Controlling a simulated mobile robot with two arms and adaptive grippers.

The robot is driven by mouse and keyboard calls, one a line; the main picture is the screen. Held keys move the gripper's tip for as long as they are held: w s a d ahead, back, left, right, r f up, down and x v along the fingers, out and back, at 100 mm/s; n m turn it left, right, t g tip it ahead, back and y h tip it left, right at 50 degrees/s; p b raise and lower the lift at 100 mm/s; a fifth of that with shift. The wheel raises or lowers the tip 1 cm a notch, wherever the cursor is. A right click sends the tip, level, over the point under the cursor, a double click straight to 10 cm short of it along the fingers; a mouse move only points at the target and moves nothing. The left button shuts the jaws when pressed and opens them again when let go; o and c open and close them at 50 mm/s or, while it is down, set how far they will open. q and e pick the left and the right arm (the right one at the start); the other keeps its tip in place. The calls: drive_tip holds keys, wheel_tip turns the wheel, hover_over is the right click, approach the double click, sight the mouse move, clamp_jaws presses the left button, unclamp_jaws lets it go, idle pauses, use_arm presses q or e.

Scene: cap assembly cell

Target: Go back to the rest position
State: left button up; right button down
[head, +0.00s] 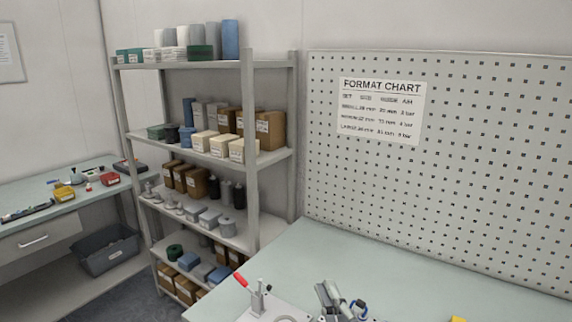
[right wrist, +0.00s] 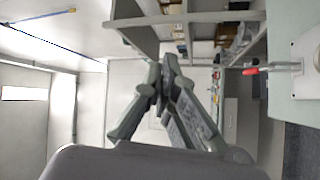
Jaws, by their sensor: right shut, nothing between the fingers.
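My right gripper (head: 327,292) shows at the bottom edge of the head view, over the workbench (head: 345,255). In the right wrist view its two grey fingers (right wrist: 165,75) converge and meet at the tips, with nothing between them. The rest of the right arm is cut off by the bottom edge of the head view. My left gripper is in neither view.
A red-handled clamp (head: 240,279) on a light plate stands left of the right gripper; it also shows in the wrist view (right wrist: 250,71). A shelf rack (head: 250,150) holds boxes and bottles. A perforated panel (head: 480,170) rises behind the bench. A side table (head: 95,185) stands left.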

drive_tip(key=s+d+f+m+g+h, duration=0.2)
drive_tip(key=s+d+f+m+g, duration=0.1)
drive_tip(key=f, duration=0.4)
drive_tip(key=s+d+f+m+g+h, duration=0.2)
drive_tip(key=s+d+f+m+g, duration=0.2)
drive_tip(key=s+f+m, duration=0.1)
drive_tip(key=s+d+f+m+g+h, duration=0.2)
drive_tip(key=s+d+f+m+g, duration=0.1)
drive_tip(key=f, duration=0.6)
drive_tip(key=shift+s+d+f+m+g, duration=0.2)
drive_tip(key=shift+s+d+m, duration=0.25)
drive_tip(key=shift+s, duration=0.2)
drive_tip(key=shift+s+d+f+m+g, duration=0.2)
drive_tip(key=shift+s+d+m, duration=0.25)
drive_tip(key=shift+s, duration=0.15)
drive_tip(key=s+f+m+g, duration=0.3)
drive_tip(key=s+f+g, duration=0.3)
drive_tip(key=s, duration=0.7)
wheel_tip(320, 180, down, 26)
drive_tip(key=s, duration=0.1)
drive_tip(key=s+d+f+g, duration=0.2)
drive_tip(key=s+d+f, duration=0.1)
drive_tip(key=s+f, duration=1.2)
drive_tip(key=shift+s+d+f+n, duration=0.2)
drive_tip(key=shift+s+f+n, duration=0.15)
drive_tip(key=shift+s, duration=0.55)
